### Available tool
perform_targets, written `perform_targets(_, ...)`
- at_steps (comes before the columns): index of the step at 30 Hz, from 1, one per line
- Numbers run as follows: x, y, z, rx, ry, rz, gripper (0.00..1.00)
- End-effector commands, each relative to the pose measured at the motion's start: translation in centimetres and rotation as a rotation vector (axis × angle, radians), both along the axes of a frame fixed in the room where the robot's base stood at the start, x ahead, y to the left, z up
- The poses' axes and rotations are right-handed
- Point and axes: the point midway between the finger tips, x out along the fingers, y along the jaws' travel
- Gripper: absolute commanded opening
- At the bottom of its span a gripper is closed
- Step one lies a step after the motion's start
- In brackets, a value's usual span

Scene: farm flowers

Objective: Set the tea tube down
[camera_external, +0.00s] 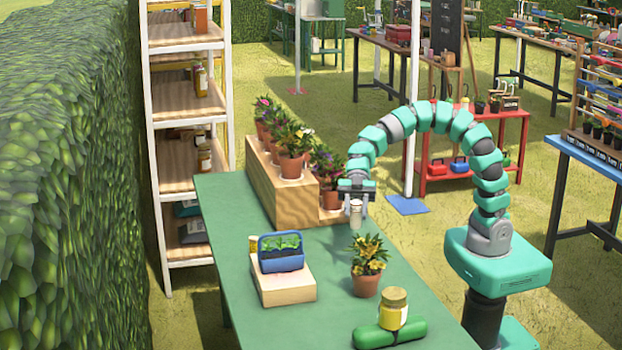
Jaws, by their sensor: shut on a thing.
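My gripper (356,202) points down over the far right part of the green table (225,215). It is shut on a small pale tube (356,217), which I take to be the tea tube. The tube hangs upright below the fingers, and its upper part is partly hidden by them. I cannot tell whether its bottom touches the table top.
A stepped wooden stand (268,188) with several potted flowers is just left of the tube. Nearer are a potted yellow flower (366,272), a blue basket (282,262) on a wooden block (283,286), and a yellow-lidded jar (394,309) by a green roll (389,333).

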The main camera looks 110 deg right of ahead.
Motion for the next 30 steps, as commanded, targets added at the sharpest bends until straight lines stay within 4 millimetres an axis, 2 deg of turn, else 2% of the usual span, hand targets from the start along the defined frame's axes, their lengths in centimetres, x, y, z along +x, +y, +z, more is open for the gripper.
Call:
perform_targets(1,1.6,0.8,-0.2,-0.002,0.001,-0.011,0.11)
perform_targets(3,3.4,1.9,-0.4,-0.002,0.0,-0.026,0.11)
perform_targets(11,9.7,7.1,-0.7,-0.004,-0.001,-0.074,0.11)
perform_targets(18,14.4,14.1,-0.5,-0.005,-0.003,-0.097,0.11)
perform_targets(24,16.6,20.1,0.4,-0.004,-0.004,-0.102,0.11)
perform_targets(30,17.3,24.0,0.9,-0.002,-0.002,-0.098,0.11)
